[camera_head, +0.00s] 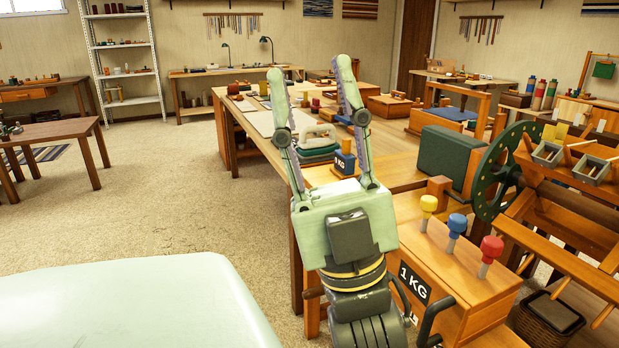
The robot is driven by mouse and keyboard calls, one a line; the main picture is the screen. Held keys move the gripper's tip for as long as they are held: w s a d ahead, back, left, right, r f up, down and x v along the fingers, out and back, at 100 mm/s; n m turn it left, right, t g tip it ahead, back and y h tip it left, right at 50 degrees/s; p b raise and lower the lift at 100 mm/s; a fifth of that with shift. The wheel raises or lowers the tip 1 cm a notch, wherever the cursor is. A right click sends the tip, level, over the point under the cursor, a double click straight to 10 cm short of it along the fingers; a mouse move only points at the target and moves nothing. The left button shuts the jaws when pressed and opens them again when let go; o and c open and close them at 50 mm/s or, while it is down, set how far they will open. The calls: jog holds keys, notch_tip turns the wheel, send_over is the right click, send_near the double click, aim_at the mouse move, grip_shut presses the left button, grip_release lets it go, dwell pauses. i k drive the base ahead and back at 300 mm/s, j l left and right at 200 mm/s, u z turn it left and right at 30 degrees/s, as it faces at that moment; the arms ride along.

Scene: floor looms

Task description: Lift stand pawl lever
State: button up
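My gripper (312,72) is open and empty. Its two long pale green fingers point up and away, spread apart above the left part of the workbench. A wooden stand (465,285) in front of the loom carries three knobbed levers: yellow (428,204), blue (457,224) and red (491,247). They are right of my gripper and apart from it. A dark green wheel with holes (494,172) stands upright behind them, at the loom's side. I cannot tell which part is the pawl lever.
A "1 KG" label (414,283) is on the stand, close to my arm. The long workbench (255,137) holds a blue weight (345,160) and other items. The wooden loom frame (575,195) fills the right. Carpet (150,210) on the left is free.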

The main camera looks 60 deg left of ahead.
aim_at(410, 187)
jog(key=u, duration=1.3)
jog(key=i+l+u, duration=0.15)
jog(key=u, duration=0.3)
jog(key=i+l+u, duration=0.4)
jog(key=k+j, duration=0.05)
jog(key=j, duration=0.05)
